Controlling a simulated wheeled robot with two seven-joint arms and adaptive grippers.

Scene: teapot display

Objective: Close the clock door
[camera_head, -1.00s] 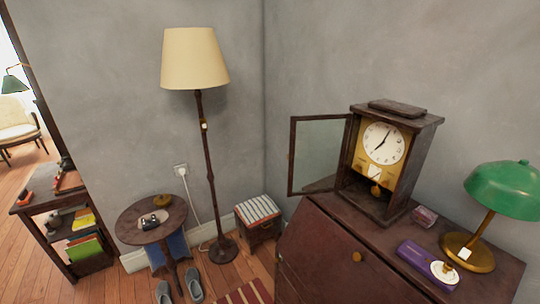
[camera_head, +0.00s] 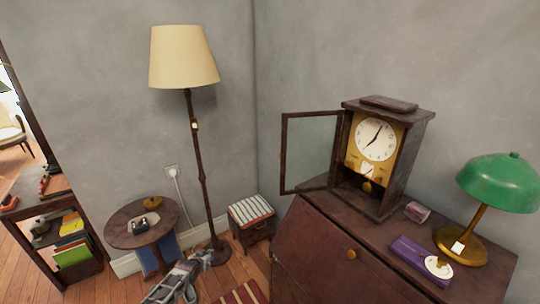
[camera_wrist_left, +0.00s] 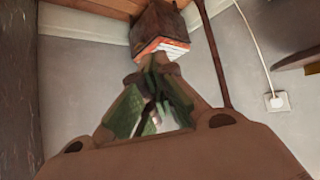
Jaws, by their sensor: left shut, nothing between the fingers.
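The clock (camera_head: 385,155) stands upright on a dark wooden bureau (camera_head: 330,255) in the head view. Its glazed door (camera_head: 310,152) is swung wide open to the left, leaving the white dial and the pendulum uncovered. My left gripper (camera_head: 204,258) is low in the picture, left of the bureau and well below the door, touching neither. In the left wrist view the left gripper (camera_wrist_left: 157,68) has its fingers together with nothing between them. The clock does not show in that view. My right gripper is not in view.
Space left of the door is clear.

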